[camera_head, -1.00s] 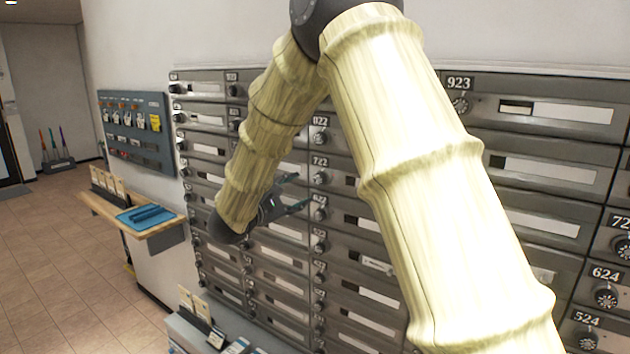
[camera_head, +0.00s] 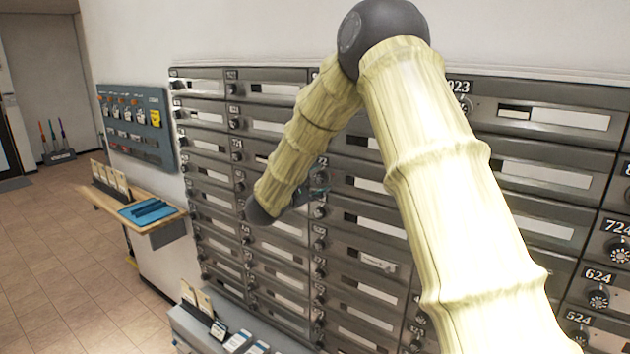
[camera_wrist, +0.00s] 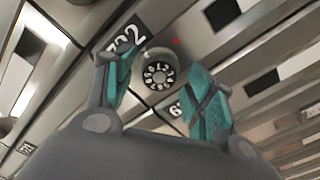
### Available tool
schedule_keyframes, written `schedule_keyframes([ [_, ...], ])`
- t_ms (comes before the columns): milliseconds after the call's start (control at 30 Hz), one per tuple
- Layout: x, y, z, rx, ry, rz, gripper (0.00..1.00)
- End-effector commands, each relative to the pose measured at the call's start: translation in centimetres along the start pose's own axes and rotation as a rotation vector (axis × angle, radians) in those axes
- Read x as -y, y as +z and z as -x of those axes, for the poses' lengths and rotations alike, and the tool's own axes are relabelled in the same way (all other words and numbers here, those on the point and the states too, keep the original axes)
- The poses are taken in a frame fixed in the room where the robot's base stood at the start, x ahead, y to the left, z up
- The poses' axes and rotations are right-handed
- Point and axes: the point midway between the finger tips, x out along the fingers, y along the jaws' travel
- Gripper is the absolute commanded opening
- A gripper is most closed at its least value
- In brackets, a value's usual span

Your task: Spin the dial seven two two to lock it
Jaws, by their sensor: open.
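The 722 dial (camera_wrist: 158,74) is a round knob with white marks around its face. In the wrist view it sits between my two teal fingertips, beside a black label (camera_wrist: 124,42) whose last digits read 22. My gripper (camera_wrist: 165,95) is open, with one finger on each side of the dial. I cannot tell whether the fingers touch it. In the head view my gripper (camera_head: 318,192) is small at the mailbox wall, near a label ending in 2. My arm hides much of that dial there.
The mailbox wall (camera_head: 285,122) has several rows of grey doors, each with a dial. A grey counter (camera_head: 205,335) with cards stands below. A wooden shelf (camera_head: 165,222) with a blue tray (camera_head: 148,211) is at left. The tiled floor at far left is clear.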

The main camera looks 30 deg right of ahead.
Motion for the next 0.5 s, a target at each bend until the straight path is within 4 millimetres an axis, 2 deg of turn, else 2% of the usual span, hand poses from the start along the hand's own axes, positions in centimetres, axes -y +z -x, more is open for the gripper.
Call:
schedule_keyframes([
  [100,0.0,-0.03,0.03,0.0,0.0,0.0,0.55],
  [133,0.0,-0.03,0.04,0.0,0.0,0.0,0.51],
  [367,0.0,-0.04,0.06,0.0,0.0,0.0,0.09],
  [500,0.02,-0.05,0.07,0.0,0.0,-0.001,0.08],
])
